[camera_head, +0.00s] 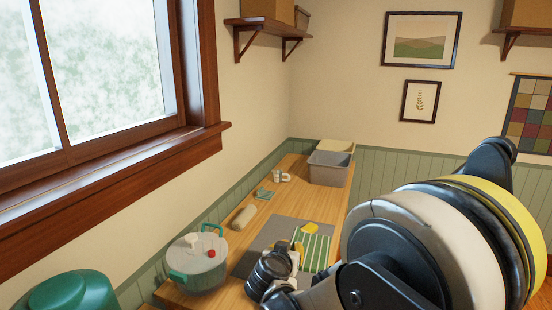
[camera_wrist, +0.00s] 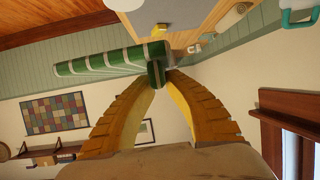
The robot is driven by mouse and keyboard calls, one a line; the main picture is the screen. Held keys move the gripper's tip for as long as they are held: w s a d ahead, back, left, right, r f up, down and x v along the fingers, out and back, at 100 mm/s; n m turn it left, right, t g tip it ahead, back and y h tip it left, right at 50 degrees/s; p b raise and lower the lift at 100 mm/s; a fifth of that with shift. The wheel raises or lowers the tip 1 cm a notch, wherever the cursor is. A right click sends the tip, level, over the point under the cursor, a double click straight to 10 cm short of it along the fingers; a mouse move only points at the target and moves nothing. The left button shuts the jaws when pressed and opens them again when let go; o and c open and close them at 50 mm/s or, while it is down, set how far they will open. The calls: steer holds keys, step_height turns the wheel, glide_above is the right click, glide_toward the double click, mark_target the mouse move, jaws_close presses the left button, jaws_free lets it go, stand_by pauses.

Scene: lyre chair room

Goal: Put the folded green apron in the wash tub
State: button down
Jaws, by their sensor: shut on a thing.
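The folded green apron (camera_head: 314,248) has white stripes and shows over the grey mat on the worktop in the head view. In the wrist view the apron (camera_wrist: 105,60) sticks out to the left, with one edge between the fingertips. My gripper (camera_wrist: 160,76) is shut on that edge. In the head view my gripper (camera_head: 296,252) is partly hidden by its own wrist. I cannot tell whether the apron still touches the mat. A grey open tub (camera_head: 328,174) stands at the worktop's far end; it looks like the wash tub. Its inside is mostly hidden.
A cream bin (camera_head: 336,147) stands behind the grey tub. A lidded pot (camera_head: 197,268) with teal handles is at the near left. A beige roll (camera_head: 244,217), a green pad (camera_head: 264,194) and a white item (camera_head: 284,177) lie along the wall. The grey mat (camera_head: 262,237) lies mid-worktop.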

steer(key=s+d+f+b, duration=0.2)
steer(key=s+d+b, duration=0.4)
steer(key=s+d, duration=0.6)
steer(key=d, duration=0.2)
steer(key=shift+s+d+f, duration=0.15)
steer(key=shift+d+f, duration=0.2)
